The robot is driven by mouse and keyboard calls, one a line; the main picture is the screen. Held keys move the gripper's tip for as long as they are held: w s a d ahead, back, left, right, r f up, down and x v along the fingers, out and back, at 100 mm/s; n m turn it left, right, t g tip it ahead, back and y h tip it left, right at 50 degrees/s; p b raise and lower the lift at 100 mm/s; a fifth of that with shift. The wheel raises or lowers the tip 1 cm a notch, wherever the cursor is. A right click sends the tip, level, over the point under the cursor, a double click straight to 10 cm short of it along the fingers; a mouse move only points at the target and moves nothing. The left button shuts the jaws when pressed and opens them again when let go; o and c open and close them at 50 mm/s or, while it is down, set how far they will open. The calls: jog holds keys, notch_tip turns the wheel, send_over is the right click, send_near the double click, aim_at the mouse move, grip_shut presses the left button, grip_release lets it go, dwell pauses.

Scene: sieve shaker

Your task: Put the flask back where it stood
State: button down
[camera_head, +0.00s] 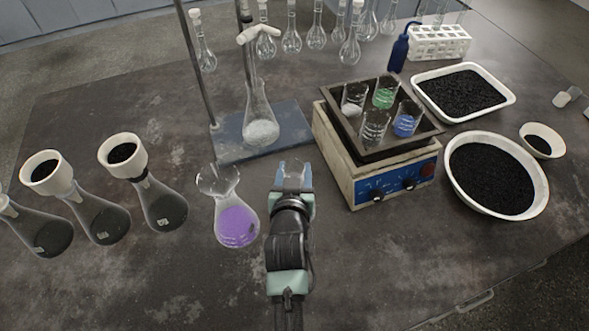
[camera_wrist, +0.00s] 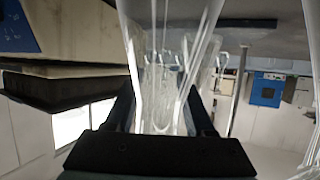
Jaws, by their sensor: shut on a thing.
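My gripper (camera_head: 293,182) is shut on a clear glass vessel, taken to be the flask (camera_head: 294,167). It is over the table's middle, just left of the shaker box. In the head view only a little of the glass shows at the fingertips; my gripper and wrist hide the rest. In the wrist view the clear glass (camera_wrist: 168,75) stands between the two fingers (camera_wrist: 163,115) and widens toward the top of the picture. I cannot tell whether it touches the table. A flask with purple liquid (camera_head: 237,225) stands just left of my gripper.
The shaker box (camera_head: 395,178) carries several beakers on its tray. A stand with a blue base (camera_head: 240,146) and a conical flask (camera_head: 261,125) is behind my gripper. Dark-filled flasks (camera_head: 160,204) stand at left. A black-grain bowl (camera_head: 455,198) is at right. The front table is clear.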

jog(key=shift+r, duration=0.1)
jog(key=shift+f, duration=0.2)
jog(key=shift+c, duration=1.3)
grip_release()
jog(key=shift+r, duration=0.1)
